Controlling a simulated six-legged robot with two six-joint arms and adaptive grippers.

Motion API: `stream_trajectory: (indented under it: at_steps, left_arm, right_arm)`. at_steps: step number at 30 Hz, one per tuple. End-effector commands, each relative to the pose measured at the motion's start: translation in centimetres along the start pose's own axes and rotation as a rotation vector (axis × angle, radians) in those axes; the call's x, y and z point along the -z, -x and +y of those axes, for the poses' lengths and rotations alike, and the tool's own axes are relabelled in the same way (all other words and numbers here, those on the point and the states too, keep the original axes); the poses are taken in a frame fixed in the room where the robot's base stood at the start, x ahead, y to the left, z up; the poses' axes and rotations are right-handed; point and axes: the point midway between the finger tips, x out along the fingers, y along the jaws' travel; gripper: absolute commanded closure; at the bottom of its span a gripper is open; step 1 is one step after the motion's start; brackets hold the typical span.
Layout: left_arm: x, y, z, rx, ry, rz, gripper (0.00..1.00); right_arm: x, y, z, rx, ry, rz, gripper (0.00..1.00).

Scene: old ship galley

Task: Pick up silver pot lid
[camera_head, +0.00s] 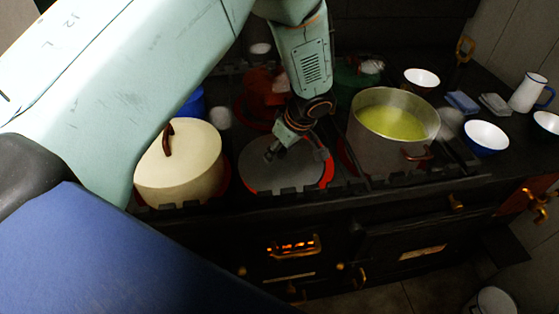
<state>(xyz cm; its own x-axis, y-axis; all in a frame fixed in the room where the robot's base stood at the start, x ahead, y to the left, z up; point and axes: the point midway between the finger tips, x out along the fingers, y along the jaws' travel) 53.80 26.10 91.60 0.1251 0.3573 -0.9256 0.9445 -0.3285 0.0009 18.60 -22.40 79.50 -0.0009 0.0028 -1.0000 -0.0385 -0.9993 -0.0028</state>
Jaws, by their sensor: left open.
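A flat grey round disc, which looks like the silver pot lid (262,178), lies on the stove top between two pots. A red-orange rim shows at its right edge. My left gripper (292,152) comes down from above over the lid, its dark fingers apart around the middle of it. The gripper hides the lid's centre, and I cannot tell whether the fingers touch the lid or its handle. My right gripper is not in view.
A cream lidded pot (185,180) stands close on the left. A large pot with yellow-green liquid (393,122) stands close on the right. A red pot (262,85) and a dark green pot (352,78) stand behind. White bowls (487,135) and a jug (527,93) are at the right.

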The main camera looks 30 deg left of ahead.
Motion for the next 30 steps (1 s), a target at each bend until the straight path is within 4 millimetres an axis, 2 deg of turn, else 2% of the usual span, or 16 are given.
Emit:
stream_trajectory:
  at_steps: [2,21,30]
  left_arm:
    - [-0.01,0.01,0.07,0.0,0.0,0.0,0.46]
    - [-0.01,-0.01,0.09,0.001,-0.001,0.0,1.0]
    - [0.02,0.03,0.11,0.0,-0.001,0.0,1.0]
  right_arm:
    - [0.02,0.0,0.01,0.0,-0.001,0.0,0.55]
    - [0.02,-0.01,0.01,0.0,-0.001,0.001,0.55]
    - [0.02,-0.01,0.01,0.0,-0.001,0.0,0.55]
